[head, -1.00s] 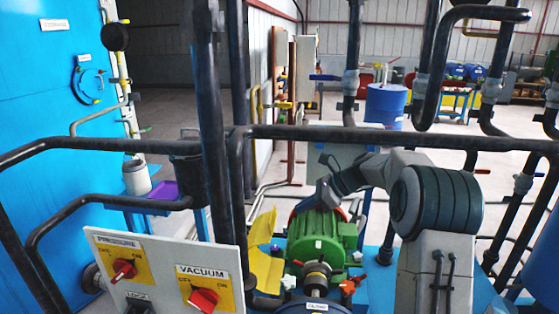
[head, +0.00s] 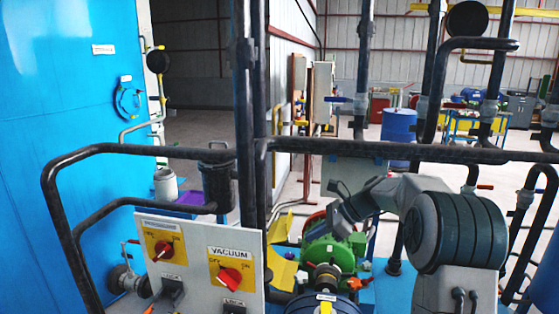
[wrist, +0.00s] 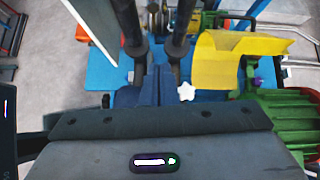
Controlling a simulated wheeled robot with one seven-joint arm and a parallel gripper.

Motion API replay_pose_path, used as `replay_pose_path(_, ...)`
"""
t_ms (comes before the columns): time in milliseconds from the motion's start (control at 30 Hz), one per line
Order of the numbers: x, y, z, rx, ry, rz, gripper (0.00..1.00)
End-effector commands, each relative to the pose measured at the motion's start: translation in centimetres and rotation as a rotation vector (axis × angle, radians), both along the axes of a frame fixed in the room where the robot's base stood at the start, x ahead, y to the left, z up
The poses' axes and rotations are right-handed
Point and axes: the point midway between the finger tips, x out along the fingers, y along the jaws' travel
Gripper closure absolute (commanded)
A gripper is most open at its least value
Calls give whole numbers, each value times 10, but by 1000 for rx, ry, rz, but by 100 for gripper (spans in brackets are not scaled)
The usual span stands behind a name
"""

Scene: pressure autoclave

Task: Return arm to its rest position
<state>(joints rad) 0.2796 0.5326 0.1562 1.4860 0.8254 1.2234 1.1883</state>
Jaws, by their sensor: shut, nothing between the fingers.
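In the wrist view the grey gripper body fills the bottom, and my gripper (wrist: 157,84) shows as dark fingers close together with nothing held. The control panel (head: 196,262) has red knobs labelled for pressure and vacuum, and stands at lower left in the head view.
The green motor (head: 335,252) and a yellow bent plate (wrist: 235,60) lie close by the gripper. The blue autoclave wall (head: 65,150) stands at left. Open floor lies behind.

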Motion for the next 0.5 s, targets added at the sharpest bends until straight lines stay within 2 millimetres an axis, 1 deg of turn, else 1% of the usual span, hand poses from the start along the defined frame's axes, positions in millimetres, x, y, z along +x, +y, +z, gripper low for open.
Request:
replay_pose_path(100,-14,-3,5,-51,-41,38,100)
replay_pose_path(267,-36,0,12,-132,-105,114,100)
replay_pose_path(367,-55,3,17,-193,-154,180,100)
replay_pose_path(467,-79,3,23,-273,-218,265,100)
replay_pose_path(500,-91,3,26,-312,-249,309,100)
